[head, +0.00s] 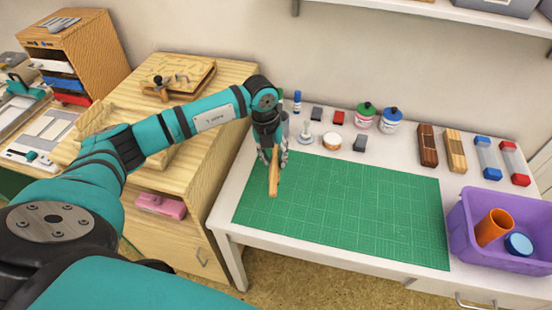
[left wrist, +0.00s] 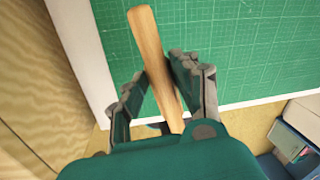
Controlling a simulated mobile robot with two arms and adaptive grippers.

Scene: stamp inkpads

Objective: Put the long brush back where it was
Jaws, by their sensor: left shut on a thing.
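My left gripper (head: 276,152) is shut on the long brush (head: 274,180), a light wooden handle. It holds the brush above the left part of the green cutting mat (head: 350,205), near the mat's back left corner. In the left wrist view the brush (left wrist: 153,60) runs up between the two fingers (left wrist: 160,90), slightly tilted, over the mat (left wrist: 240,45). The brush's other end is hidden by the gripper. My right gripper is not in view.
Behind the mat stand a blue marker (head: 297,101), a red inkpad (head: 338,118), a green-lidded jar (head: 365,116) and a blue-lidded jar (head: 391,120). A purple bin (head: 475,246) with an orange cup (head: 493,228) sits at right. A wooden cabinet (head: 205,115) stands left. The mat's middle is clear.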

